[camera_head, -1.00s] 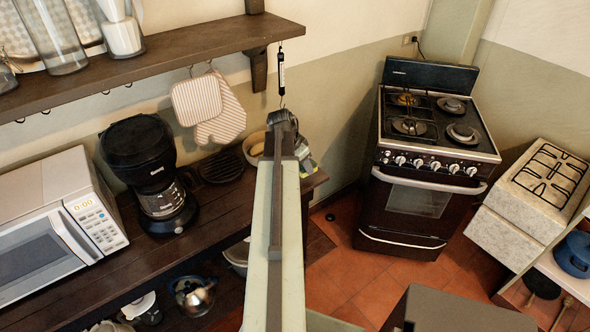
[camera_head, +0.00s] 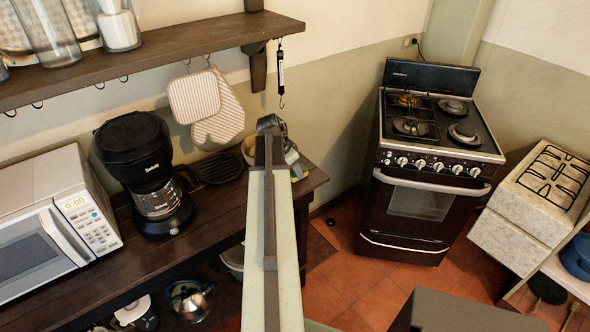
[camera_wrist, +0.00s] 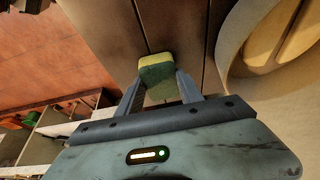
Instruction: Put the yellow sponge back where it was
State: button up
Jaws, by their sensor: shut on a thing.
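The yellow sponge (camera_wrist: 157,70), with a greenish side, is held between the two fingertips of my gripper (camera_wrist: 160,88) in the wrist view. My gripper is shut on it. Brown wooden boards (camera_wrist: 188,38) show just beyond the sponge; I cannot tell whether it touches them. In the head view my gripper (camera_head: 294,163) is partly hidden behind my arm, near the right end of the dark wooden counter (camera_head: 222,205).
A pale round bowl (camera_wrist: 238,62) is close on the right in the wrist view. In the head view, a coffee maker (camera_head: 140,165) and a microwave (camera_head: 50,205) stand left on the counter. A wall shelf (camera_head: 170,45) with hanging mitts (camera_head: 215,105) is above. A stove (camera_head: 425,170) stands right.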

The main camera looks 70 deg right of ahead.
jog(key=o, duration=1.2)
jog(key=shift+r+p, duration=0.3)
jog(key=shift+p, duration=0.1)
jog(key=p+v, duration=1.1)
jog(key=shift+a+r, duration=0.2)
jog(key=shift+r, duration=0.15)
jog(key=shift+w, duration=0.1)
